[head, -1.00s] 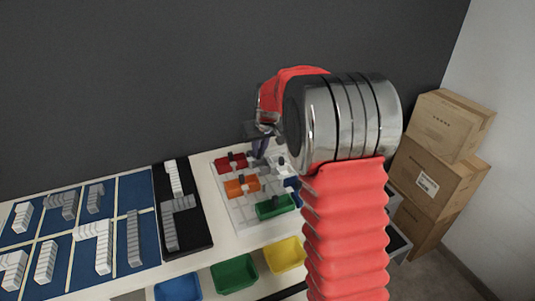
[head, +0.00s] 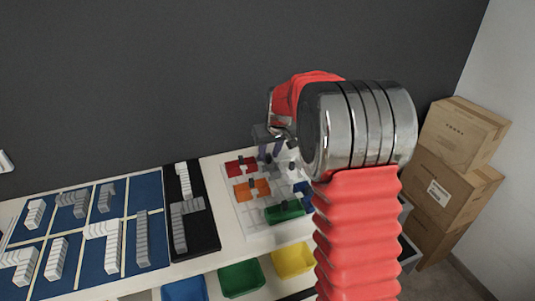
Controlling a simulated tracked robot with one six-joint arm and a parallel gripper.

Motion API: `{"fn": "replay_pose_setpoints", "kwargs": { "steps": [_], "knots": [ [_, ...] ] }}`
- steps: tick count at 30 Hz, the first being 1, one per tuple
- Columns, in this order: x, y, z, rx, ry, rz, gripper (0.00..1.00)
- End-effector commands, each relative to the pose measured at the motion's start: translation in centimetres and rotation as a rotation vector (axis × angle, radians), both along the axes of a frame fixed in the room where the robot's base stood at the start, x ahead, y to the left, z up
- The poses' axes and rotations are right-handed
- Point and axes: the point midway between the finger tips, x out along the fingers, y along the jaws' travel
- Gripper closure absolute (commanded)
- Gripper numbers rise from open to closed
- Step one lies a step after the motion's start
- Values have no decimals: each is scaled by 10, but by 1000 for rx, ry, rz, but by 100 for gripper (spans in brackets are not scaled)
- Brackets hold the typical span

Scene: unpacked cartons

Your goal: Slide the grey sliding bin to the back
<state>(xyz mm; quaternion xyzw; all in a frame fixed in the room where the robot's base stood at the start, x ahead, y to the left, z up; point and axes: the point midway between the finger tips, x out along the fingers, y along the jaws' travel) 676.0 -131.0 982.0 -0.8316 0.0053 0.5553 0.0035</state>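I cannot clearly make out the grey sliding bin. A light grey edge with a dark inside (head: 410,253) shows low at the right, mostly hidden behind my red-sleeved arm; I cannot tell if it is that bin. A row of bins sits under the worktop's front edge: blue (head: 184,290), green (head: 240,279) and yellow (head: 292,260). My gripper (head: 275,145) is over the back part of the white board, partly hidden by my metal wrist. Its fingertips are too small and covered to show whether they are open.
The white board (head: 247,221) holds red, orange and green blocks with dark knobs. A black tray (head: 206,242) and blue mat (head: 148,190) carry grey and white blocks at left. Cartons (head: 455,180) are stacked at right. A dark wall stands behind.

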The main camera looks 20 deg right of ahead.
Motion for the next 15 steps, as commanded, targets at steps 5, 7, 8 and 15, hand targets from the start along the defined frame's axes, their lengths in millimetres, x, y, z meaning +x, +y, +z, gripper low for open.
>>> {"fn": "replay_pose_setpoints", "kwargs": {
  "steps": [5, 7, 8, 15],
  "knots": [
    [-5, 0, 14, -1, -2, 0, 69],
    [-9, 0, 24, -1, -3, 0, 69],
    [-11, 0, 28, -1, -3, 0, 69],
    [-27, 1, 67, -1, -4, 0, 69]
  ]
}}
